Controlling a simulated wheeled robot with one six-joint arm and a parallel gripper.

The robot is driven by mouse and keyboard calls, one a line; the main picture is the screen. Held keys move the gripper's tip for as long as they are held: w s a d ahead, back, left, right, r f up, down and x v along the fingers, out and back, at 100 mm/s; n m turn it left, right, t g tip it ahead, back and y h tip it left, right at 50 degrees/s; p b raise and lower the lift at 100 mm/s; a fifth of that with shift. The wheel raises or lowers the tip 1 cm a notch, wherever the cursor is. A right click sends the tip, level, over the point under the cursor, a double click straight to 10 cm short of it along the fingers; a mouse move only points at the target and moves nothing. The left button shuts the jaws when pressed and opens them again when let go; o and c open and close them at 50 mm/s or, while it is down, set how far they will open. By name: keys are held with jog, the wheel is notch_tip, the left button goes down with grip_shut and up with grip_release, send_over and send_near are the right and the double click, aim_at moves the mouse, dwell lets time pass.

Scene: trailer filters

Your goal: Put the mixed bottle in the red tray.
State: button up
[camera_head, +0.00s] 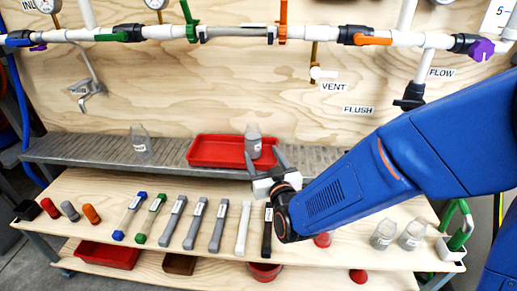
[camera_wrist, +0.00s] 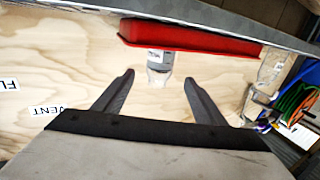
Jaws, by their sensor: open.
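A bottle (camera_head: 253,141) with grey contents in its lower part and a clear top stands upright in the red tray (camera_head: 205,150), toward the tray's right side. I cannot read its label, but it looks like the mixed bottle. The tray lies on the grey metal shelf. My gripper (camera_head: 265,160) is open and empty, just in front of the tray and bottle. In the wrist view the picture is upside down; the bottle (camera_wrist: 160,62) and red tray (camera_wrist: 200,41) appear beyond the open fingers (camera_wrist: 159,80). The bottle looks free of the fingers.
A clear labelled bottle (camera_head: 140,146) stands left of the tray on the shelf. Below, the wooden bench holds several labelled tools (camera_head: 173,221), coloured caps (camera_head: 90,214) and two bottles (camera_head: 383,235) at the right. Pipes and valves (camera_head: 205,33) run along the wooden wall.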

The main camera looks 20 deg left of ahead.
jog(key=shift+s+d, duration=0.35)
jog(key=shift+s, duration=0.15)
jog(key=w+d+r+m+g+h, duration=0.1)
jog(key=d+r+m+g+h, duration=0.15)
jog(key=d, duration=1.05)
jog(key=w+d+r+m+g+h, duration=0.1)
jog(key=d+g+h, duration=0.15)
jog(key=d, duration=0.95)
jog(key=s+d+f+m+g+h, duration=0.1)
jog(key=s+d+m+g+h, duration=0.2)
jog(key=s+d, duration=1.9)
jog(key=d+g+h, duration=0.1)
jog(key=h, duration=0.1)
jog(key=shift+s+d+f+m+g+h, duration=0.2)
jog(key=shift+f+m+g+h, duration=0.1)
jog(key=shift+m+g, duration=0.1)
